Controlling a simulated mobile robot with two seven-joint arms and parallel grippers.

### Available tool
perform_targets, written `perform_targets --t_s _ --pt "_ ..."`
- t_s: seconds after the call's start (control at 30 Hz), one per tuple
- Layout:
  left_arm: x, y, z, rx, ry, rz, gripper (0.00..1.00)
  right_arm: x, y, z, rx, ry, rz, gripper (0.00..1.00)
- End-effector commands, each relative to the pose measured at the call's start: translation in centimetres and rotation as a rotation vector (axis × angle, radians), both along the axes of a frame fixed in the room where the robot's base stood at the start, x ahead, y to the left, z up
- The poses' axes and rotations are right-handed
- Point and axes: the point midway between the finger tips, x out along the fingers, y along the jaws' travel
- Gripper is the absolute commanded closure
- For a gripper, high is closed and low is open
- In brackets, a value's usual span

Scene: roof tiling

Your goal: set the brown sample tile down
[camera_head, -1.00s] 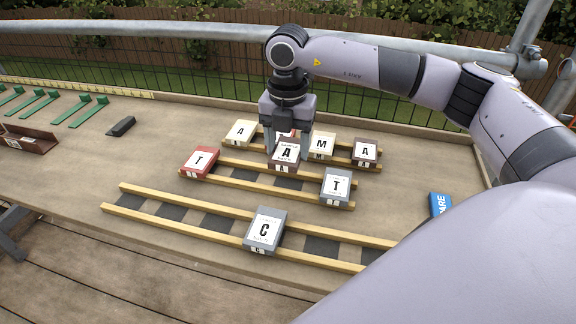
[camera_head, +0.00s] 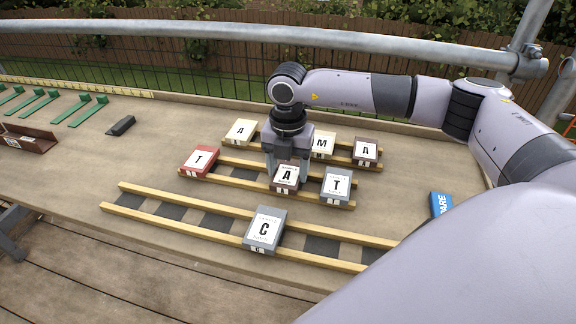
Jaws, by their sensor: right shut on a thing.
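The brown sample tile (camera_head: 284,178), with a white label marked A, is in my right gripper (camera_head: 287,168). The fingers are shut on it from above. It is at the middle pair of wooden rails (camera_head: 224,176), just left of the grey-blue T tile (camera_head: 336,184) and well right of the red T tile (camera_head: 199,161). I cannot tell whether its underside touches the rails. My left gripper is not in view.
Behind stands a back row with a cream A tile (camera_head: 240,131), a cream M tile (camera_head: 323,143) and a dark brown A tile (camera_head: 365,151); my gripper hides part of it. A blue block (camera_head: 440,205) lies right.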

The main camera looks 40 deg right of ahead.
Motion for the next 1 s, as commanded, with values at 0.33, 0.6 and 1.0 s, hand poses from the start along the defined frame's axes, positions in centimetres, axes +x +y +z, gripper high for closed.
perform_targets --t_s 0.33,0.6,1.0 --pt "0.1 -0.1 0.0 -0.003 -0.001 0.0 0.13 0.0 0.0 -0.3 0.0 0.0 0.0 0.13" --pt "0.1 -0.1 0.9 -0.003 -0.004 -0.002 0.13 0.0 0.0 1.0 0.001 -0.002 0.0 0.13" --pt "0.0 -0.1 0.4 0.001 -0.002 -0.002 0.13 0.1 0.1 9.1 0.002 -0.004 0.0 0.13"
